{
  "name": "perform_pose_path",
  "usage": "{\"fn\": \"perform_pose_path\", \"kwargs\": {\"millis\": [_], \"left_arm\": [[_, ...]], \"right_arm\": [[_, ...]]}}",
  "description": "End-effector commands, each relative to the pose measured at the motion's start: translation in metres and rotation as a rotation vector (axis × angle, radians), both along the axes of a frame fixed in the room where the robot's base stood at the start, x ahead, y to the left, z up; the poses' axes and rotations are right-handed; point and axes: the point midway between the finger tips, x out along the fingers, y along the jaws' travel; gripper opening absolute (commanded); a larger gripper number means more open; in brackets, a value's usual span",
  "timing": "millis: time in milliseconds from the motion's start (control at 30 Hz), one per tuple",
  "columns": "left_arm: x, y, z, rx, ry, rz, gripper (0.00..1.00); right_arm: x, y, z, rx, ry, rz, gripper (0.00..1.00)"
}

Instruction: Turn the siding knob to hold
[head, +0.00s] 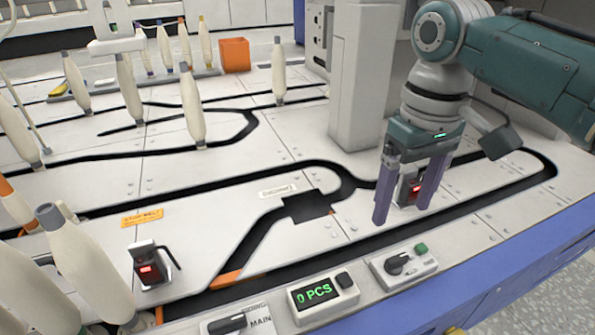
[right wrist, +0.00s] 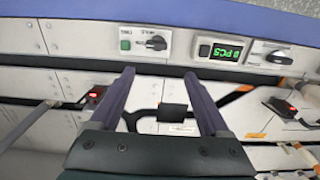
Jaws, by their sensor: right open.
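A grey control box (head: 425,268) with a black knob (head: 399,264) and a green button (head: 421,248) sits on the front edge of the table. Its small lettering is too blurred to read. A second black knob (head: 228,323), labelled MAIN, is at the front left. My right gripper (head: 403,214) is open and empty above the table, behind the grey box and apart from it. In the right wrist view, the gripper (right wrist: 159,73) has its fingers spread below the box's knob (right wrist: 156,43). My left gripper is not in view.
A counter (head: 322,293) reading 0 PCS stands between the two knob boxes. A red-lit sensor (head: 148,269) and several pale bobbins (head: 87,258) stand at the left. A grey column (head: 360,80) rises behind the gripper. An orange box (head: 235,55) is at the back.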

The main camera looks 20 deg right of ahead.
Motion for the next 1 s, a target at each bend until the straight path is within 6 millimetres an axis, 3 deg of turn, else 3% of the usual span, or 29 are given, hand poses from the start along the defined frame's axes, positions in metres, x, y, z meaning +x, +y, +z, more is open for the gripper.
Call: {"fn": "perform_pose_path", "kwargs": {"millis": [167, 600, 967, 1000], "left_arm": [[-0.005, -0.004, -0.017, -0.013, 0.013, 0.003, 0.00], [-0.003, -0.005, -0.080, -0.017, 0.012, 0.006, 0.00], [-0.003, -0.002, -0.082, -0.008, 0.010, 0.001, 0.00], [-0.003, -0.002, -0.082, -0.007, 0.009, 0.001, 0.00]], "right_arm": [[0.000, 0.000, -0.018, -0.001, 0.003, -0.001, 0.80], [0.000, 0.001, -0.094, -0.002, 0.001, 0.002, 0.80], [0.000, 0.001, -0.097, -0.002, 0.000, 0.002, 0.80], [0.000, 0.001, -0.097, -0.002, 0.001, 0.002, 0.76]]}}
